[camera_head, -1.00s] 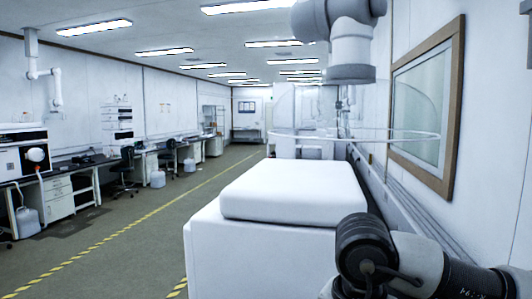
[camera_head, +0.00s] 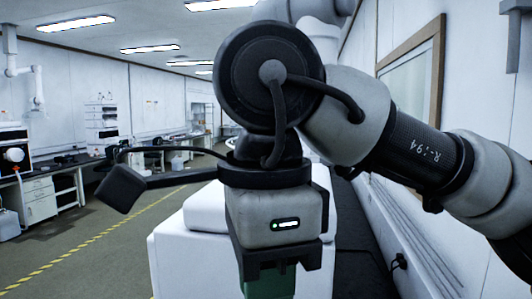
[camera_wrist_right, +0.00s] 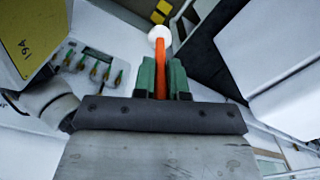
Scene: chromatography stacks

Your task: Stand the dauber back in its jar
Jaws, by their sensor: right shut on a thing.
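The dauber (camera_wrist_right: 160,62) is a thin orange stick with a round white head. It shows in the right wrist view, between the green fingers of my right gripper (camera_wrist_right: 162,80), with the white head beyond the fingertips. My right gripper is shut on it. In the head view the right gripper (camera_head: 272,283) is at the bottom middle, pointing down, only the upper part of its green fingers showing; the dauber is out of frame there. I cannot make out the jar in either view. My left gripper is not in view.
A white block-like bench (camera_head: 180,260) stands behind and below my right arm. A wall with a framed window (camera_head: 415,70) runs along the right. Lab benches (camera_head: 40,200) line the left, across an open floor with a yellow dashed line (camera_head: 110,235).

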